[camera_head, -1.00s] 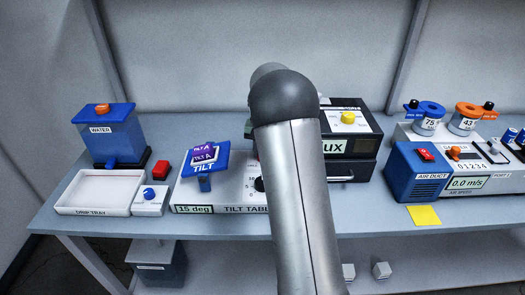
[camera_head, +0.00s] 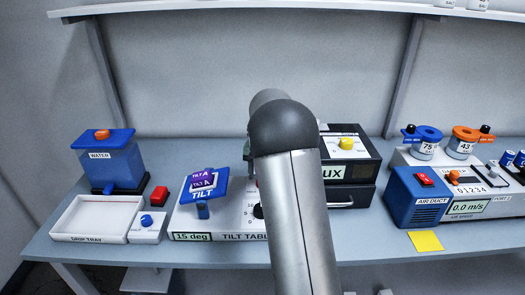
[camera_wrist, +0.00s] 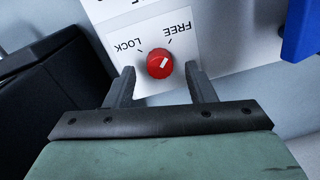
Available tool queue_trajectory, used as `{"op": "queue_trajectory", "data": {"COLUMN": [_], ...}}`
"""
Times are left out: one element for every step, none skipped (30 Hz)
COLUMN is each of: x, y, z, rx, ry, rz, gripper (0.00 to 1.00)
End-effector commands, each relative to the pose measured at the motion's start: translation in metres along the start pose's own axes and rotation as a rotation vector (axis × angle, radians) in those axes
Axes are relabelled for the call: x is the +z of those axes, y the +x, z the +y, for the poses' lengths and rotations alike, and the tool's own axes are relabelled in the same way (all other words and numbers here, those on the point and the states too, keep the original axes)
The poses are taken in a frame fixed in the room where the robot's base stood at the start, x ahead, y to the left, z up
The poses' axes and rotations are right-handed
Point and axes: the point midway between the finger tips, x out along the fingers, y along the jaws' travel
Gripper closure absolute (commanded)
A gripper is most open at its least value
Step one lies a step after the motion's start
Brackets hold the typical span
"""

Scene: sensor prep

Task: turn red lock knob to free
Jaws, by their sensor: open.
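The red lock knob (camera_wrist: 160,64) sits on a white panel (camera_wrist: 153,88) in the wrist view, with LOCK and FREE printed upside down beside it. The knob's white mark points up and right, toward the FREE side. My gripper (camera_wrist: 159,70) is open, with one finger on each side of the knob and a visible gap at each side.
A blue tilt plate (camera_head: 203,186) stands left of my arm. A dark box with a yellow knob (camera_head: 346,143) is close on the right. A drip tray (camera_head: 92,236) is at far left, a blue air duct (camera_head: 418,196) at right. Bench space between box and duct is clear.

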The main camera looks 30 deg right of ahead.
Motion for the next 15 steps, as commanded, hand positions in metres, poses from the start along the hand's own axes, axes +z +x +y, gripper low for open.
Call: {"op": "queue_trajectory", "data": {"x": [-0.001,-0.001,-0.001,-0.001,-0.001,-0.001,-0.001,-0.001,-0.001,-0.001,-0.001,-0.001,-0.001,-0.001,-0.001], "y": [-0.010,-0.017,-0.026,-0.034,-0.041,-0.051,-0.059,-0.066,-0.076,-0.084,-0.091,-0.100,-0.107,-0.114,-0.122], "z": [0.000,0.000,0.000,0.000,0.000,0.000,0.000,0.000,0.000,0.000,0.000,0.000,0.000,0.000,0.000], "rx": [-0.002,-0.001,-0.001,-0.002,-0.002,-0.001,-0.002,-0.002,-0.002,-0.002,-0.002,-0.002,-0.002,-0.002,-0.002], "ry": [0.000,0.000,0.000,-0.001,-0.001,0.000,0.000,0.000,0.000,0.000,0.001,0.001,0.001,0.001,0.001], "rz": [0.005,0.005,0.006,0.006,0.007,0.006,0.006,0.006,0.007,0.006,0.006,0.005,0.006,0.005,0.005], "gripper": [0.50,0.50,0.50,0.50,0.50,0.50,0.50,0.50,0.50,0.50,0.50,0.50,0.50,0.50,0.50]}}
